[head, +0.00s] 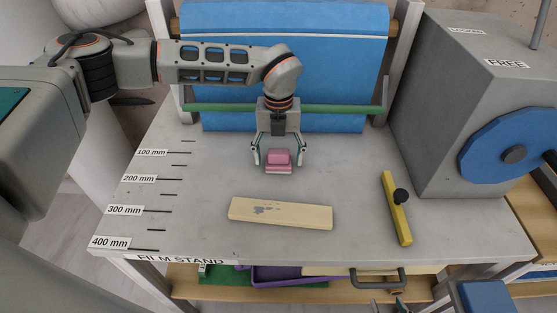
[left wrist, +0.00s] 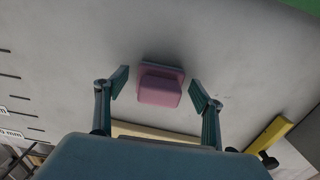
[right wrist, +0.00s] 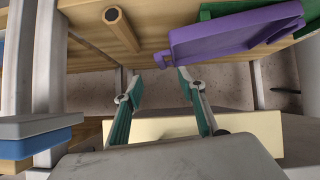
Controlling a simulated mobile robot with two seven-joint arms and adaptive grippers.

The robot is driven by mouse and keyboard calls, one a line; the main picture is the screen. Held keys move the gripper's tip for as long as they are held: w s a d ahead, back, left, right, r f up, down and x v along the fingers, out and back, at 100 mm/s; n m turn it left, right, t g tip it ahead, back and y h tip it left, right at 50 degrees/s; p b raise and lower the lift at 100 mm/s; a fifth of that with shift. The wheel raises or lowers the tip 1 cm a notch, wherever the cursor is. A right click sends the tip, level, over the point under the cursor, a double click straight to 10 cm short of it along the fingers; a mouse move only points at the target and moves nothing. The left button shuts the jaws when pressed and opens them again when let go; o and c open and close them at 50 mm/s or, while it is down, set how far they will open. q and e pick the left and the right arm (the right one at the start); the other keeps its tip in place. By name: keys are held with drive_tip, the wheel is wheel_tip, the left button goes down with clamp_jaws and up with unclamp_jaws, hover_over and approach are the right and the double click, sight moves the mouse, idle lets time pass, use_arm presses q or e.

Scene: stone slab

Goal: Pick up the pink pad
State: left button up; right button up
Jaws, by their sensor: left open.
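The pink pad (head: 279,160) is a small stepped block on the grey stone slab (head: 200,215), near the middle. It also shows in the left wrist view (left wrist: 159,88), in front of the fingertips. My left gripper (head: 279,158) hangs over the pad, open, with a finger on each side. In the left wrist view (left wrist: 161,88) there is a gap between the pad and each fingertip. My right gripper (right wrist: 158,86) shows in the right wrist view, open and with nothing between its fingers, below the slab near the lower shelf.
A cream wooden strip (head: 281,213) lies in front of the pad. A yellow bar (head: 397,208) with a black knob lies to the right. A blue roll (head: 285,60) and green rod stand behind. A grey machine (head: 470,110) stands at right. A purple tray (right wrist: 235,35) is on the shelf below.

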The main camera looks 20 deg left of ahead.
sight(279, 150)
use_arm(q)
drive_tip(key=c, duration=1.2)
drive_tip(key=shift+c, duration=0.2)
drive_tip(key=shift+r, duration=0.2)
drive_tip(key=shift+r, duration=0.2)
wheel_tip(279, 150, up, 19)
drive_tip(key=shift+r, duration=0.15)
